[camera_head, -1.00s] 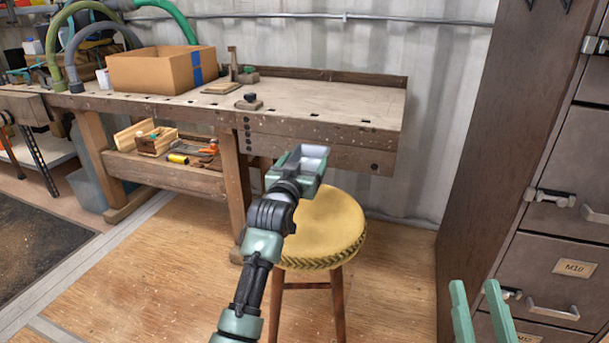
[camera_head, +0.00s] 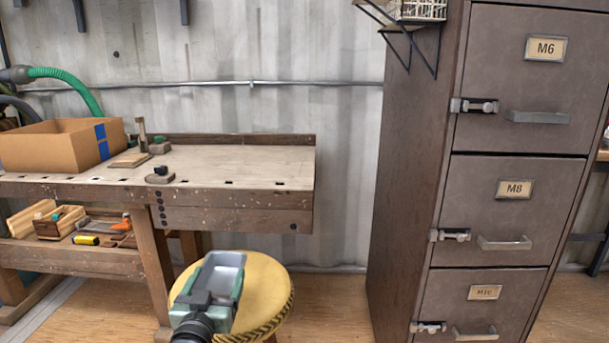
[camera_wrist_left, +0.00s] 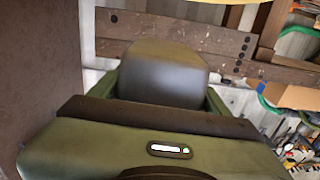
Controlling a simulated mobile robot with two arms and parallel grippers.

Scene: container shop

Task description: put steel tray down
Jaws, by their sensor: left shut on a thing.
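The steel tray (camera_head: 224,262) is a small grey metal piece between the fingers of my left gripper (camera_head: 221,275). It shows in the left wrist view as a smooth grey block (camera_wrist_left: 165,75) between the green fingers. My left gripper is shut on it. In the head view the gripper and tray overlap the round yellow stool seat (camera_head: 265,290). I cannot tell whether the tray is above the seat or in front of it; no contact shows. Most of the tray's underside is hidden. My right gripper is out of view.
A wooden workbench (camera_head: 240,165) stands at the left, with a cardboard box (camera_head: 50,150) and small tools on it. Its right top surface is mostly clear. A tall drawer cabinet (camera_head: 500,170) stands at the right. A wire basket (camera_head: 422,9) sits on a bracket shelf above.

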